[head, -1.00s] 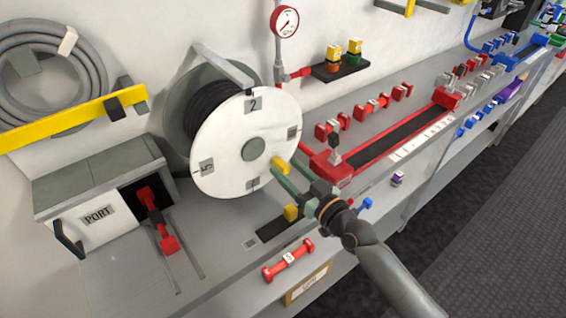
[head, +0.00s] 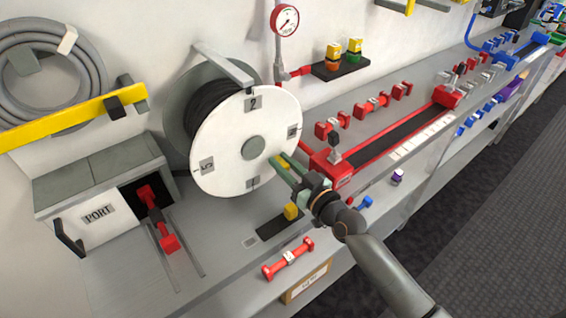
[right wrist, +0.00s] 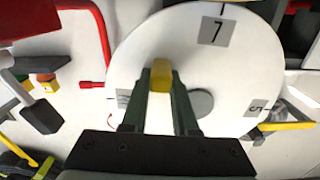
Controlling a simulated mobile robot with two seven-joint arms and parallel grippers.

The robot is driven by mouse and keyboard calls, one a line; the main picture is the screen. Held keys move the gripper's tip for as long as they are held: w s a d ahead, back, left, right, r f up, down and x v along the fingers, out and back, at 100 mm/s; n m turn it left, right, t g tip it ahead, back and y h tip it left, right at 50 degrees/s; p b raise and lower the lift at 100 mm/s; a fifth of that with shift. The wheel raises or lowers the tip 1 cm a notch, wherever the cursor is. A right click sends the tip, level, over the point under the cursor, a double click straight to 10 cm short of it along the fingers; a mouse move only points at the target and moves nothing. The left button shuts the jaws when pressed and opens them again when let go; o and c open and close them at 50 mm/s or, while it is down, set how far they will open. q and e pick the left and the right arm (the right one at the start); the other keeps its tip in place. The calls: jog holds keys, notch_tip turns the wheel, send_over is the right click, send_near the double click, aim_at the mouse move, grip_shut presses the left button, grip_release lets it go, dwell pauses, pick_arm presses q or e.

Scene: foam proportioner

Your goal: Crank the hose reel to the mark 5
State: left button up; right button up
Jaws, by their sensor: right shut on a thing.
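The hose reel has a white disc (head: 228,140) with square number marks around its face. The mark 5 (head: 206,165) is at the disc's left side, and a 2 (head: 253,103) is at the top. In the right wrist view the mark 5 (right wrist: 257,107) is at the right of the disc. The yellow crank handle (right wrist: 161,76) sticks out near the disc's rim, at its lower right in the head view. My right gripper (head: 286,164) is shut on this handle, its green fingers on either side of it. My left gripper is not in view.
A grey box labelled PORT (head: 97,212) stands left of the reel. A yellow block (head: 291,211) sits on a dark plate below my right gripper. A red-framed track (head: 390,135) runs off to the right. A red dumbbell-shaped piece (head: 288,258) lies at the bench's front edge.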

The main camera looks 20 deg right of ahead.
grip_shut()
dwell(0.8)
